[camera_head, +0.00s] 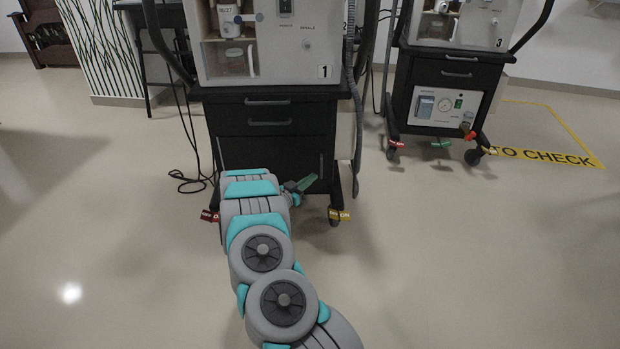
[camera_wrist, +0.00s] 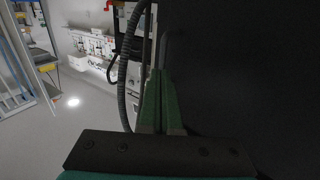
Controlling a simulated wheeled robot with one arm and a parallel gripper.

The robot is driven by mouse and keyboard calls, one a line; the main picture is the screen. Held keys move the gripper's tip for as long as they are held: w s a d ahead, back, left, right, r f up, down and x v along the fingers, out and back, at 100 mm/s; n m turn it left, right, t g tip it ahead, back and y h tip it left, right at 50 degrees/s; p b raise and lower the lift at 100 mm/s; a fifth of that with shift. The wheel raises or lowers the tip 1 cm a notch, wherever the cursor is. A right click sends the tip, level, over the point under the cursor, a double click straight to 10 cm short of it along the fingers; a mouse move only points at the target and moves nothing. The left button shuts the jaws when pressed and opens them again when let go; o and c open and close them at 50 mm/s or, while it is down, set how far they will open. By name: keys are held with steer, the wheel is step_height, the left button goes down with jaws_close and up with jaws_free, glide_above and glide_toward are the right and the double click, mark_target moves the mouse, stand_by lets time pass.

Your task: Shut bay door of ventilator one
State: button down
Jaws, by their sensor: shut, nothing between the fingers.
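Ventilator one (camera_head: 265,50) stands on a black cart in the head view, marked with a "1". Below its two drawers is the black bay door (camera_head: 262,150), with an upright handle near its right side. The door looks roughly in line with the cart front; I cannot tell whether it is fully shut. My arm hides its lower part. My gripper (camera_head: 302,184) is shut and empty low at the door's right side. In the wrist view its green fingers (camera_wrist: 160,100) lie together beside a large dark surface (camera_wrist: 245,80), and I cannot tell whether they touch it.
Ventilator three (camera_head: 460,25) stands at the right, with a pale panel (camera_head: 445,108) in its lower bay. Hoses (camera_head: 358,100) hang down the right side of cart one. Cables (camera_head: 190,182) lie on the floor at its left. The floor in front is clear.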

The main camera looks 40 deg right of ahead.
steer(key=s+v, duration=0.1)
steer(key=v, duration=1)
steer(key=w+a+r+n+t+y+p, duration=0.1)
steer(key=w+a+r+n+t+y, duration=0.2)
steer(key=w+a+y, duration=0.4)
steer(key=w+a+r+n+t+y+p, duration=0.1)
steer(key=w+a+r+t+y, duration=0.2)
steer(key=w+a+r, duration=0.45)
steer(key=s+a+r+n+y+p, duration=0.1)
steer(key=s+a+r+n+y, duration=0.25)
steer(key=a, duration=0.55)
steer(key=s+a+r+n+y, duration=0.25)
steer(key=a+r+y, duration=0.25)
steer(key=a, duration=0.5)
steer(key=s+a+r+n+g+y+p, duration=0.1)
steer(key=s+a+r+n+g, duration=0.15)
steer(key=s, duration=0.65)
steer(key=s+a+r+n+g+y+p, duration=0.1)
steer(key=s+a+r+g+y, duration=0.2)
steer(key=s, duration=0.7)
steer(key=s+d+r+n+g+h, duration=0.1)
steer(key=s+d+g+h, duration=0.1)
steer(key=s, duration=1.4)
steer(key=s+d+r+n+g+h+p, duration=0.1)
steer(key=s+d+g+h, duration=0.2)
steer(key=s, duration=1.3)
steer(key=d+g, duration=0.1)
steer(key=d, duration=0.2)
steer(key=shift+s+r+p, duration=0.3)
steer(key=shift+r, duration=0.1)
